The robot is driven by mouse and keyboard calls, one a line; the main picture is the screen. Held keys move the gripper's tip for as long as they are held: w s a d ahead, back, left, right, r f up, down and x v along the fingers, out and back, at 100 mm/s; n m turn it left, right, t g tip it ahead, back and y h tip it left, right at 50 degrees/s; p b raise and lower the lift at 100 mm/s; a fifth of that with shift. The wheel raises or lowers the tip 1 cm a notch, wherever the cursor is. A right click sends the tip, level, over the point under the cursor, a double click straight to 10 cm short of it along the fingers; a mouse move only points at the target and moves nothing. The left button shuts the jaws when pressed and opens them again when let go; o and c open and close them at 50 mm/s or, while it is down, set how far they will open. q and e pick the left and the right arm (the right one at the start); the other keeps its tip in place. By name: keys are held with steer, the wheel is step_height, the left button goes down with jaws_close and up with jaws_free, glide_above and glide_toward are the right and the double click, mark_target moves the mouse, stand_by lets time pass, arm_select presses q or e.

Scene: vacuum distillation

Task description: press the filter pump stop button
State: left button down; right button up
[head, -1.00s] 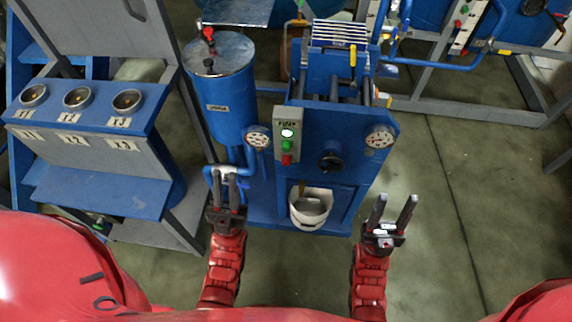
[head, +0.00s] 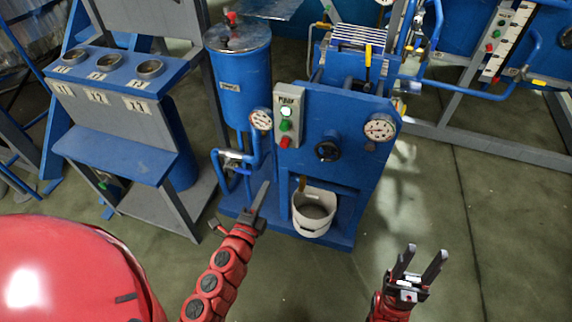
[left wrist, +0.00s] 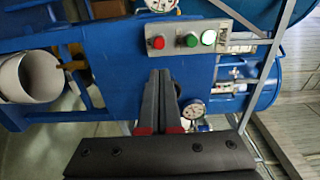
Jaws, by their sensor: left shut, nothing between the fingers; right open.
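The pump control box (head: 290,115) is a grey panel on the front of the blue filter unit. It carries a white lamp (head: 286,111), a green button (head: 285,126) and, lowest, the red stop button (head: 284,142). In the left wrist view the red button (left wrist: 157,42) lies just beyond the fingertips, beside the green button (left wrist: 192,41). My left gripper (head: 264,186) is shut and empty, below the box and apart from it, pointing up towards it. My right gripper (head: 424,256) is open and empty over the floor at the lower right.
A white bucket (head: 313,212) stands in the unit's lower opening. Gauges (head: 380,128) and a black knob (head: 327,150) flank the box. A blue tank (head: 240,85) and pipes stand to the left. A console (head: 118,155) is further left. The floor at right is clear.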

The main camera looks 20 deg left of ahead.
arm_select(q)
steer(key=shift+a, duration=0.25)
steer(key=shift+f, duration=0.1)
steer(key=p, duration=0.2)
glide_toward(283, 146)
steer(key=w, duration=0.6)
steer(key=shift+d, duration=0.2)
steer(key=shift+w, duration=0.45)
